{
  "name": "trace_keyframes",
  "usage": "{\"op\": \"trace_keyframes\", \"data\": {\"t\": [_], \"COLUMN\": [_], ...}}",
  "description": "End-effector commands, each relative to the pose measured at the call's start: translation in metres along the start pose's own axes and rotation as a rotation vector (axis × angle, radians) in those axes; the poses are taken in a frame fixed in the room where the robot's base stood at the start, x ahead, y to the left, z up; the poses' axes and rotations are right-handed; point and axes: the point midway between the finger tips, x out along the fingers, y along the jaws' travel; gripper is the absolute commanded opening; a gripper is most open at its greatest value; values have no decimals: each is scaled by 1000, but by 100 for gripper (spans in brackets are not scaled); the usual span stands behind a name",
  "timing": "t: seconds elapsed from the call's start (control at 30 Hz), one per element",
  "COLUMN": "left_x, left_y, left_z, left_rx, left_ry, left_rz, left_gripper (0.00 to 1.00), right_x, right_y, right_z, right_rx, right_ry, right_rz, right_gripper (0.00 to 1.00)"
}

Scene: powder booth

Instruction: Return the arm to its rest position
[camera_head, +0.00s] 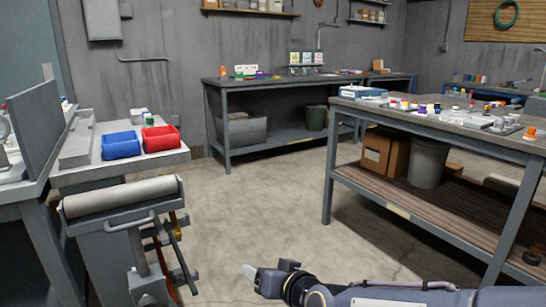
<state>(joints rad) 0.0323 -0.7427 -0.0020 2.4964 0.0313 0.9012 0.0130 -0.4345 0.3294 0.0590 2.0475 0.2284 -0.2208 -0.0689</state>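My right arm (400,296) comes in from the lower right and lies along the bottom edge of the head view. Its gripper (249,271) points left, over the bare concrete floor. The fingers show as one small pale tip, seen from the side, so I cannot tell whether they are open or shut. I see nothing held at the tip. My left arm and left gripper are not in view.
A bench (183,156) at left holds a blue bin (121,146) and a red bin (161,139). A roller stand (122,195) stands before it. A long workbench (440,127) with a lower shelf is at right, another bench (270,81) at the back. The floor (265,210) between is clear.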

Motion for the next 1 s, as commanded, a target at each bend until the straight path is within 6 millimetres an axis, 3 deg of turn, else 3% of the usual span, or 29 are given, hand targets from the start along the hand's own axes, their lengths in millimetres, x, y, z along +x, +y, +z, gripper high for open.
{"op": "trace_keyframes", "data": {"t": [0.03, 0.17, 0.3, 0.4, 0.6, 0.8, 0.83, 1.0], "left_x": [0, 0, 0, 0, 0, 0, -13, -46], "left_y": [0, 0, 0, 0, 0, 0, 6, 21], "left_z": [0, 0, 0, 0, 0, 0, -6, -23], "left_rx": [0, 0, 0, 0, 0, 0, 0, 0], "left_ry": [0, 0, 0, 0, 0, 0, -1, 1], "left_rz": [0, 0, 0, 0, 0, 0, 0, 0], "left_gripper": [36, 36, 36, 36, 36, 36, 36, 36], "right_x": [-30, -101, -173, -210, -263, -301, -306, -320], "right_y": [20, 59, 89, 100, 110, 112, 105, 88], "right_z": [-6, 6, 38, 63, 109, 152, 137, 105], "right_rx": [15, 53, 103, 137, 200, 262, 260, 257], "right_ry": [-20, -118, -222, -283, -373, -447, -451, -451], "right_rz": [26, 92, 168, 213, 285, 346, 343, 339], "right_gripper": [64, 64, 64, 64, 64, 64, 64, 64]}}
